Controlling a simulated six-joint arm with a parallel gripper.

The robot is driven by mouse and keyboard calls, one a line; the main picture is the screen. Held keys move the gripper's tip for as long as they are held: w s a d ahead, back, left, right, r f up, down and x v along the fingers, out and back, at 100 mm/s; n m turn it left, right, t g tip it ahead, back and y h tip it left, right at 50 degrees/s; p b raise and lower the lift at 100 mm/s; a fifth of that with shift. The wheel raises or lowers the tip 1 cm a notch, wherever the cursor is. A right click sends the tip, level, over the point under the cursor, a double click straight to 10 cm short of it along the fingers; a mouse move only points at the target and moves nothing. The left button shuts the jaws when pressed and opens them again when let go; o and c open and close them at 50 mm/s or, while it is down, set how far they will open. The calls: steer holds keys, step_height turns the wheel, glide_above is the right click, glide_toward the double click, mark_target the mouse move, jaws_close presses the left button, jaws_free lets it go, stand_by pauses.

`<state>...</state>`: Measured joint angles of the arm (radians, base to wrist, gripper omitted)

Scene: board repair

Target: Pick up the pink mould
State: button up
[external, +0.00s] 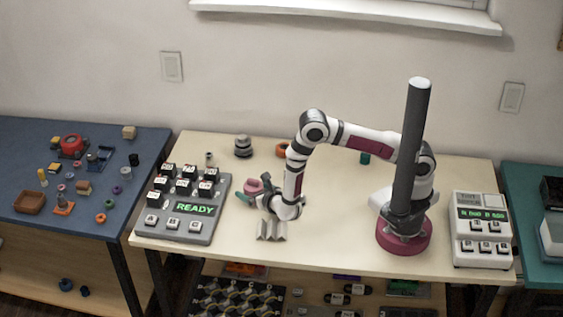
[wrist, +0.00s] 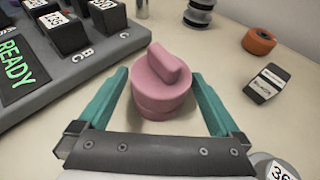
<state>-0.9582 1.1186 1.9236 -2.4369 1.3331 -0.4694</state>
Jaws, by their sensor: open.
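The pink mould (wrist: 160,92) is a round, stacked pink piece with a raised bar on top. It stands upright on the table in the wrist view, in front of my gripper (wrist: 160,88). The teal fingers are spread open, one on each side of the mould, and it sits between them. A gap shows on both sides, so it is not gripped. In the external view the mould (external: 253,186) is beside my gripper (external: 252,198), to the right of the keypad; the fingers partly hide its lower part there.
A grey keypad (external: 209,222) reading READY stands close on the left. A dark and silver cylinder (external: 243,147) and an orange roll (external: 282,149) are behind. A small dark labelled block (wrist: 266,83) lies to the right. The table (external: 335,225) is clear between my gripper and base.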

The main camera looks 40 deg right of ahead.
jaws_close()
stand_by(0.5)
steer(key=shift+r, duration=0.15)
